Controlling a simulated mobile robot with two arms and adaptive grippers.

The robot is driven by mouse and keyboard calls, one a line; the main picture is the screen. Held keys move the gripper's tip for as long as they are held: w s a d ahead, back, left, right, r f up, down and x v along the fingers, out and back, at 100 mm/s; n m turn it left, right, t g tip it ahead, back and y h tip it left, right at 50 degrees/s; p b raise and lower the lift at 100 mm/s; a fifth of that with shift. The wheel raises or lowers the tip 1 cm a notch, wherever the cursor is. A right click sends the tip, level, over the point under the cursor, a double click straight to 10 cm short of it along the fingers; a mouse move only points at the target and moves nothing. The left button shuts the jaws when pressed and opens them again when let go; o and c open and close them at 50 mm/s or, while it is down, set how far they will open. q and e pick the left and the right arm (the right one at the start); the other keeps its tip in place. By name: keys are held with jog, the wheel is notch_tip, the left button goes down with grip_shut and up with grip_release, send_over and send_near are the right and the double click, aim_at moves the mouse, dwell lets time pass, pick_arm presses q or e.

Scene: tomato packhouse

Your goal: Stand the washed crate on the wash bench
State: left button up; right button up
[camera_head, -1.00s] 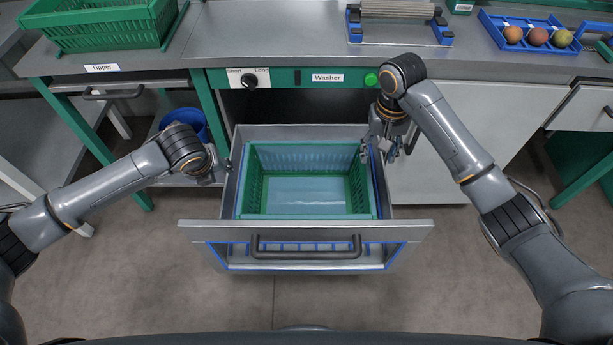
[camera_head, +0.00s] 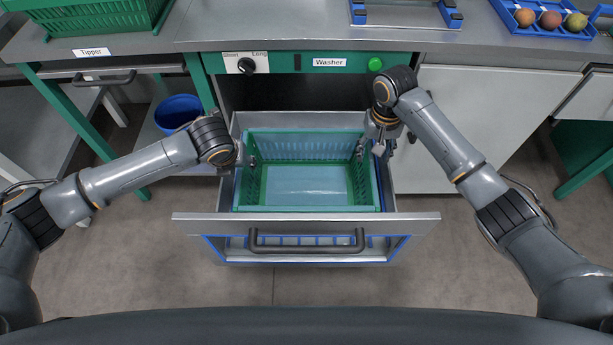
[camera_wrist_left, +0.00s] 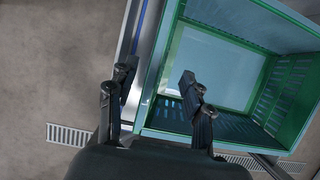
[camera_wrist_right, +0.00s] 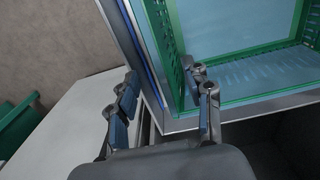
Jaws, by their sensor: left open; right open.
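The green crate (camera_head: 308,210) sits upright in the pulled-out washer drawer (camera_head: 305,222). It looks empty, with a pale blue inside. My left gripper (camera_head: 245,155) is at the crate's left wall. In the left wrist view its open fingers (camera_wrist_left: 160,95) straddle the crate's wall, one finger inside. My right gripper (camera_head: 372,145) is at the right wall. In the right wrist view its open fingers (camera_wrist_right: 160,100) stand on either side of the crate's wall (camera_wrist_right: 164,48). The wash bench (camera_head: 300,30) is above and behind the drawer, its top clear in the middle.
Another green crate (camera_head: 90,28) stands on the bench at the left, above the Tipper label. A metal rack with blue ends (camera_head: 405,14) and a blue tray (camera_head: 548,30) of several tomatoes stand at the right. A blue bucket (camera_head: 178,112) is below. The drawer handle (camera_head: 307,248) sticks out in front.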

aim_at(244, 170)
pick_arm(q)
jog(key=x, duration=0.7)
jog(key=shift+w+f, duration=0.15)
jog(key=shift+f, duration=0.15)
pick_arm(e)
notch_tip(244, 170, down, 8)
jog(key=shift+r, duration=0.15)
pick_arm(q)
grip_shut()
pick_arm(e)
grip_shut()
pick_arm(q)
jog(key=shift+r, duration=0.1)
pick_arm(e)
jog(key=shift+r, duration=0.1)
